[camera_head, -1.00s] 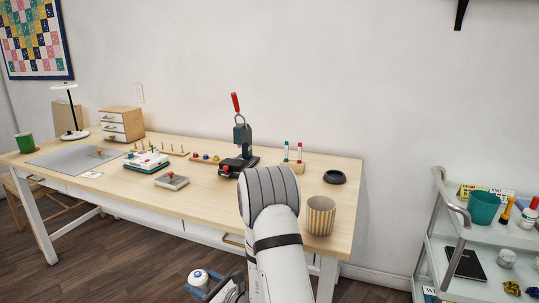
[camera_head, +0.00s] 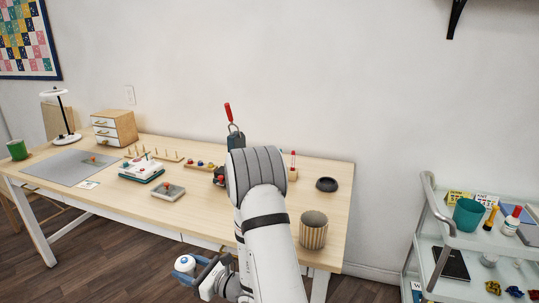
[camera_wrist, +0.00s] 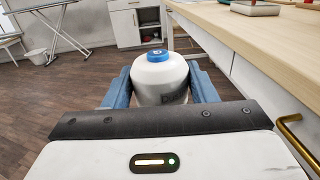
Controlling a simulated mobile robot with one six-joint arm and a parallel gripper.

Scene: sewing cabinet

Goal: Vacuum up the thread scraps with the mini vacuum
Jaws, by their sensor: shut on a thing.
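My gripper (camera_wrist: 160,92) is shut on a white rounded canister with a blue button on top, which looks like the mini vacuum (camera_wrist: 160,72). The blue jaws flank it on both sides in the wrist view. In the head view my gripper (camera_head: 203,272) holds the vacuum (camera_head: 185,264) in front of the table's front edge, below the tabletop. A grey mat (camera_head: 72,168) lies at the left of the table with a small red-orange thing (camera_head: 91,159) on it. I cannot make out thread scraps for sure.
The wooden table (camera_head: 215,205) bears a lamp (camera_head: 66,118), a drawer box (camera_head: 114,127), a press (camera_head: 236,138), a ribbed cup (camera_head: 313,232) and a black dish (camera_head: 327,184). A glass-shelved cart (camera_head: 430,200) stands at right. A brass handle (camera_wrist: 297,135) is close by at the wrist view's right.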

